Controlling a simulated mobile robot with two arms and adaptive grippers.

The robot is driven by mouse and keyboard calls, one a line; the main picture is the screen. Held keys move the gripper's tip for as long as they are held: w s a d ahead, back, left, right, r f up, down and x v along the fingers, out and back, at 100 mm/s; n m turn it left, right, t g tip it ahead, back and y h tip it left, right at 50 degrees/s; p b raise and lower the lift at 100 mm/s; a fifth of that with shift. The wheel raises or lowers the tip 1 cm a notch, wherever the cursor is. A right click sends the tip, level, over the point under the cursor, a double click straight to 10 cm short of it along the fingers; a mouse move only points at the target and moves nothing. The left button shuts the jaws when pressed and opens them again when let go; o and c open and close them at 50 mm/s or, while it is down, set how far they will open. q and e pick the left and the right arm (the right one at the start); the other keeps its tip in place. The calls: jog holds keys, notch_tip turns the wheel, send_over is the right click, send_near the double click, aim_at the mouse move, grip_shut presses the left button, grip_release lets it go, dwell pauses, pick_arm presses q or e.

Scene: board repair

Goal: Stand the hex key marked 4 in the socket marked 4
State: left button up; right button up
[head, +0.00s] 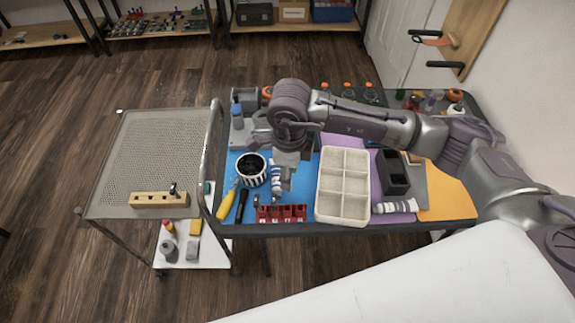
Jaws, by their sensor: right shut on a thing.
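My right gripper (285,186) points down over the blue mat, just behind a red block with several slots (281,213). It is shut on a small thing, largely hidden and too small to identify. A light wooden block (150,200) lies on the perforated cart top at the left, with a small dark piece (173,188) standing near its right end. I cannot read any number 4 on a key or socket. My left gripper is not in view.
A striped cup (251,170), yellow-handled tool (227,204), cream divided tray (343,210) and black bin (392,173) crowd the table. The cart top (155,150) is mostly clear; its raised rail (212,150) borders the table.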

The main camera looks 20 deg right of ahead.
jog(key=shift+w+a+f+m, duration=0.15)
jog(key=shift+m, duration=0.55)
jog(key=shift+f, duration=0.1)
notch_tip(320, 180, down, 8)
jog(key=b, duration=0.4)
jog(key=shift+b, duration=0.3)
jog(key=shift+f+b, duration=0.2)
jog(key=shift+b, duration=0.4)
dwell(0.7)
jog(key=shift+f, duration=0.2)
jog(key=shift+f+b, duration=0.35)
jog(key=shift+b, duration=0.25)
jog(key=shift+f+b, duration=0.3)
jog(key=shift+f+b, duration=0.7)
jog(key=shift+f, duration=0.15)
dwell(0.4)
